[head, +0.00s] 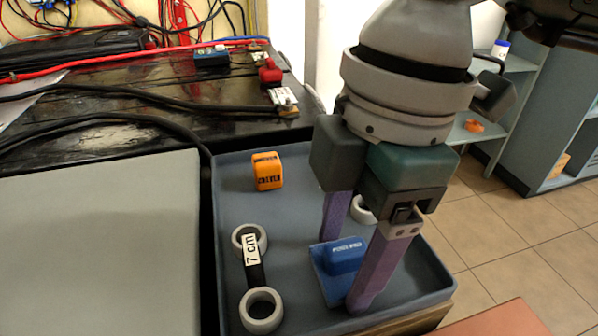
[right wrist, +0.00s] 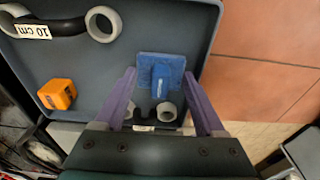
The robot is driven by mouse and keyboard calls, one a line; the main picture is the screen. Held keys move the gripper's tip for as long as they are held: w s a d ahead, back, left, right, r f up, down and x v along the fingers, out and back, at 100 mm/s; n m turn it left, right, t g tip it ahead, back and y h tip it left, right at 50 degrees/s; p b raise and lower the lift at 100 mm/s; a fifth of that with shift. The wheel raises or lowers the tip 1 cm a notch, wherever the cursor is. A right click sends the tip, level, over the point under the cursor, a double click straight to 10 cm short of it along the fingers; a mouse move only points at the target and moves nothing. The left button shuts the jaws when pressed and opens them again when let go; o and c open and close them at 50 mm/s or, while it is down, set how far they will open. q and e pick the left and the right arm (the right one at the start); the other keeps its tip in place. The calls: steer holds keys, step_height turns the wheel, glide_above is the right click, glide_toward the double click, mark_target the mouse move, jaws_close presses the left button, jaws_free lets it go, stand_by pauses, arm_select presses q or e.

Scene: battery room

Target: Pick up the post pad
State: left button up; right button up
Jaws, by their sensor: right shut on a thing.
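The blue post pad (head: 338,272) has a flat base plate and a raised block with white lettering. It is low over or on the floor of the grey tray, near its front right; I cannot tell whether it touches the floor. My right gripper (head: 348,262) points down, its two purple fingers on opposite sides of the pad. In the right wrist view the pad (right wrist: 160,72) sits between the fingertips of the gripper (right wrist: 159,76), which is shut on it. The near finger hides part of the pad's right side. My left gripper is not in view.
A 10 cm link (right wrist: 47,29) shows in the right wrist view. A dark bench with cables (head: 140,90) stands behind; a shelf (head: 560,130) stands at right.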

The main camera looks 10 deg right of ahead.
mark_target(346, 247)
steer(key=c, duration=0.4)
steer(key=shift+c, duration=0.2)
step_height(346, 247, up, 20)
steer(key=p, duration=0.6)
steer(key=o, duration=0.8)
steer(key=c, duration=0.6)
steer(key=shift+c, duration=0.2)
